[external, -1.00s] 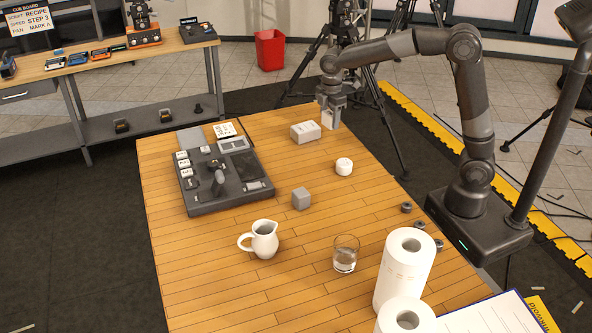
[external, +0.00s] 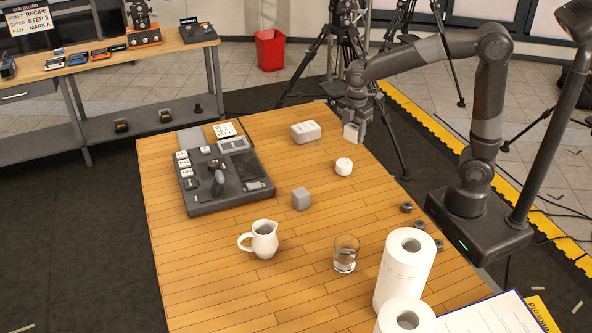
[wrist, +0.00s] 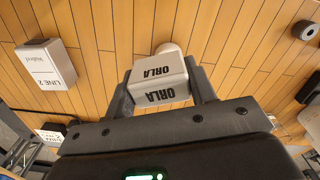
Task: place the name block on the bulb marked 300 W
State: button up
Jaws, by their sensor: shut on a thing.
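My gripper (external: 355,137) is shut on the white name block (external: 351,132), at the table's far right edge in the external view. In the wrist view the block (wrist: 160,80) reads "ORLA" on two faces and sits between both fingers. A small round white thing (external: 344,167) with a dark mark on top stands on the table, below the gripper in the external picture. It shows partly behind the block in the wrist view (wrist: 168,48). I cannot read a 300 W mark on anything, so I cannot tell which thing is that bulb.
A white box (external: 305,132) reading "LINE 2" (wrist: 52,65) lies left of the gripper. A grey cube (external: 301,199), dark console (external: 225,175), white jug (external: 263,240), glass (external: 345,254) and paper rolls (external: 404,270) stand on the table (external: 200,265). Small dark discs (external: 406,207) line the right edge.

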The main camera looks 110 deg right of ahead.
aim_at(344, 162)
jog(key=w+a+f, duration=0.2)
jog(key=w, duration=0.1)
jog(key=shift+w+a+f, duration=0.1)
jog(key=shift+w+f, duration=0.2)
jog(key=shift+f, duration=1.95)
jog(key=shift+f, duration=0.15)
jog(key=o, duration=1)
jog(key=shift+c, duration=0.2)
